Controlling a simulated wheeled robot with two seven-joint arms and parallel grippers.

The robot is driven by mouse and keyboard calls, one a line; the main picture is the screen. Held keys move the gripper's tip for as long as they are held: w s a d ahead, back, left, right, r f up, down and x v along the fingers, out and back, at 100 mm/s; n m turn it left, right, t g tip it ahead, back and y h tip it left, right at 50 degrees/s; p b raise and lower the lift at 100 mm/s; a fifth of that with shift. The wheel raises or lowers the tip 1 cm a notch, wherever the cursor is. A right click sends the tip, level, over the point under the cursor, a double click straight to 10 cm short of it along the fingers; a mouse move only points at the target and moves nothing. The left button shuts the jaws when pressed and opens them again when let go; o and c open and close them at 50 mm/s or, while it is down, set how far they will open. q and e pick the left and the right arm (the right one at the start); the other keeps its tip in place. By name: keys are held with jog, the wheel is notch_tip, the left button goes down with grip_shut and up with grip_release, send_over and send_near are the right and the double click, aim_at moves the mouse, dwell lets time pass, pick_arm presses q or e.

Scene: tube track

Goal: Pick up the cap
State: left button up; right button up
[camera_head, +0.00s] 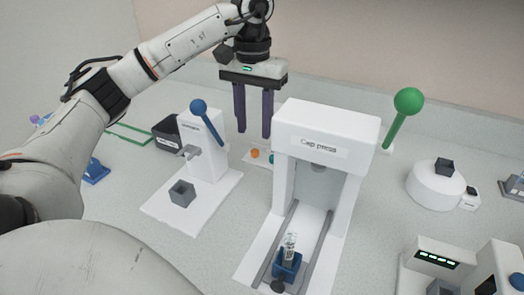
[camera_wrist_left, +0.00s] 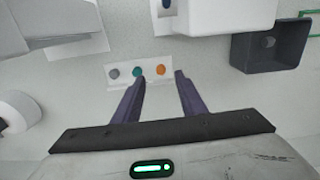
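Three small round caps sit in a row on a white strip (camera_wrist_left: 125,82) in the left wrist view: a grey cap (camera_wrist_left: 114,73), a teal cap (camera_wrist_left: 137,71) and an orange cap (camera_wrist_left: 160,69). In the head view the orange cap (camera_head: 254,153) and part of the teal cap (camera_head: 271,159) show behind the cap press; the grey one is hidden there. My left gripper (camera_head: 254,134) points down above the strip, its purple fingers (camera_wrist_left: 161,78) apart with nothing between them. The orange cap lies between the fingertips in the wrist view, apart from them. My right gripper is not in view.
The white cap press (camera_head: 327,125) stands close right of my gripper, with a clear tube (camera_head: 290,246) in a blue holder (camera_head: 286,265) on its rail. A white device with a blue lever (camera_head: 206,121) stands left. A black open box (camera_head: 166,133) is behind it.

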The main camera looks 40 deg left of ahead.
aim_at(255, 150)
pick_arm(q)
jog(key=f, duration=0.6)
jog(key=shift+w+a+f, duration=0.2)
jog(key=shift+w+f, duration=0.05)
jog(key=shift+f, duration=0.1)
jog(key=c, duration=0.9)
